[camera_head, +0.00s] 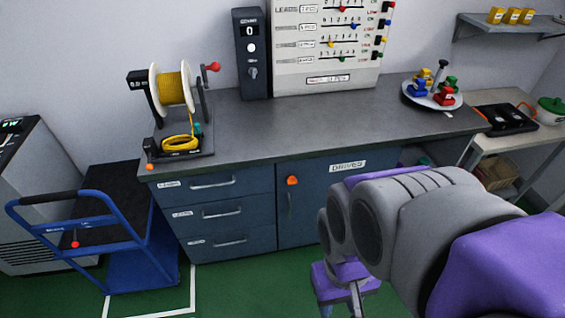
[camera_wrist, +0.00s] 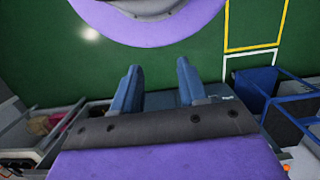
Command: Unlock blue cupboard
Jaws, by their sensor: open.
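The blue cupboard (camera_head: 318,208) is the dark blue-grey door under the grey counter, right of several drawers.
A blue cart (camera_head: 95,225) stands on the floor left of the drawers (camera_head: 222,213). The counter (camera_head: 300,122) holds a yellow wire spool (camera_head: 173,88), a panel with sliders (camera_head: 322,75) and a round tray (camera_head: 412,98). Green floor (camera_head: 235,290) in front of the drawers is clear.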

